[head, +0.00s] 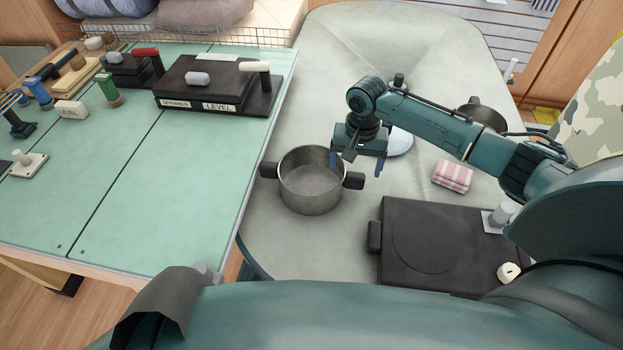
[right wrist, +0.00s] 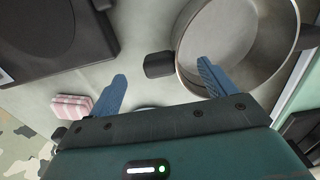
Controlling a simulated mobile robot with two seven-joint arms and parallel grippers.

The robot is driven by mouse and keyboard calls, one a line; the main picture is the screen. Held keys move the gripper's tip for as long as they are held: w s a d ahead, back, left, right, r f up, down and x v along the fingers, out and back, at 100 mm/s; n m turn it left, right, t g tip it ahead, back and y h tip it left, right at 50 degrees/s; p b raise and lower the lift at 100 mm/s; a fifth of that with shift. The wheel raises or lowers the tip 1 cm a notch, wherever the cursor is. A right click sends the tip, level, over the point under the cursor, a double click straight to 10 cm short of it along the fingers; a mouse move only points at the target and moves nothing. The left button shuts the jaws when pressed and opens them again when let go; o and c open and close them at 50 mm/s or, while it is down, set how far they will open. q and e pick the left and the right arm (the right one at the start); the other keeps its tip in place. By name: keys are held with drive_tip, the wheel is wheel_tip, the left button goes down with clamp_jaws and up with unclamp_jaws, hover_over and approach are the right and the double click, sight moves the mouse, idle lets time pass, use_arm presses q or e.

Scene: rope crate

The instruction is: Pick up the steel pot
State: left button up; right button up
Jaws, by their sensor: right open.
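The steel pot (head: 311,182) stands upright and empty on the grey table, with a dark handle on each side. It also shows in the right wrist view (right wrist: 265,75), at the upper right, with one handle (right wrist: 159,64) near the middle. My right gripper (head: 356,165) is open with blue fingers, above the pot's right rim. In the right wrist view the fingers (right wrist: 160,85) are spread apart with nothing between them, one finger over the pot's opening and the other to the left of the handle. My left gripper is not in view.
A black hot plate (head: 420,245) lies at the front right of the table (head: 330,80). A pink striped cloth (head: 452,176) lies right of the gripper. A pale round thing shows behind the gripper. A green workbench (head: 150,190) with tools is close on the left.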

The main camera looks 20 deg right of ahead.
sight(353, 180)
wheel_tip(353, 180, down, 6)
drive_tip(key=shift+a+f, duration=0.1)
drive_tip(key=shift+f, duration=0.15)
